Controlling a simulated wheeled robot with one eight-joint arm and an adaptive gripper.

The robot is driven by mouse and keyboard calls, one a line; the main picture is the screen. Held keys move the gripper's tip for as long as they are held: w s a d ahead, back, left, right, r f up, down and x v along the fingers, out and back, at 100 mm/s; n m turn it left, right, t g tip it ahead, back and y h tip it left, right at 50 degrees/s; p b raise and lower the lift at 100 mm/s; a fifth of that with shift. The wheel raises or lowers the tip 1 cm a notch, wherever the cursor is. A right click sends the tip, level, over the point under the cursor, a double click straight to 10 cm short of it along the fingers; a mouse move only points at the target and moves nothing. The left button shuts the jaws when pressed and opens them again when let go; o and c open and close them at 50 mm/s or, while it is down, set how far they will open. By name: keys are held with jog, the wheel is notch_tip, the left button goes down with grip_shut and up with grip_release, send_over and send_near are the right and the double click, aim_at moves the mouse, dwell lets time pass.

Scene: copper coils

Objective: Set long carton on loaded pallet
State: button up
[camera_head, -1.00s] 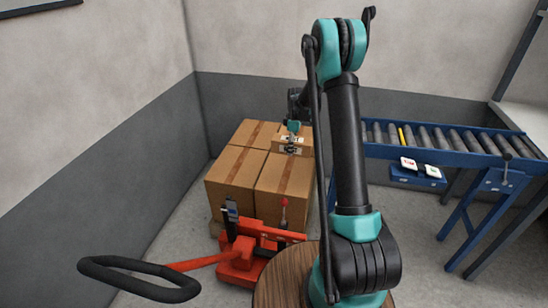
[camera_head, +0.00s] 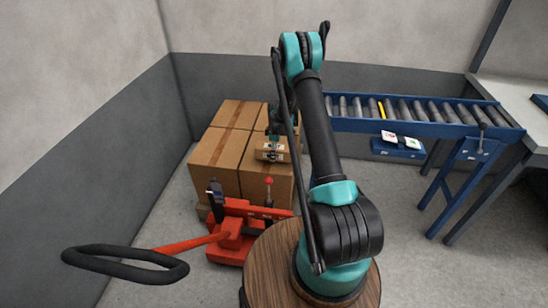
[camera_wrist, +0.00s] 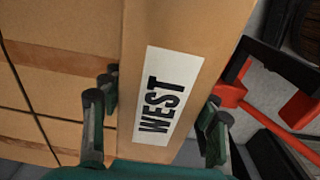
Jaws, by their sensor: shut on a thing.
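The long carton is brown with a white label reading WEST, seen in the wrist view (camera_wrist: 185,45). In the head view the carton (camera_head: 264,154) is over the right side of the loaded pallet (camera_head: 203,211). My gripper (camera_wrist: 158,110) is shut on the carton, with its fingers on both sides of the label. In the head view my gripper (camera_head: 273,139) is partly hidden behind my arm. Large taped cartons (camera_head: 214,155) fill the pallet. I cannot tell whether the held carton touches the cartons below.
A red pallet jack (camera_head: 232,238) with a black loop handle (camera_head: 125,265) stands in front of the pallet. A blue roller conveyor (camera_head: 440,130) is at right, with a grey bench (camera_head: 525,110) beyond. Grey walls close in the left and back.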

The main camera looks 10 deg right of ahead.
jog(key=shift+f, duration=1.4)
jog(key=o, duration=1.4)
jog(key=shift+f, duration=0.1)
jog(key=shift+o, duration=0.2)
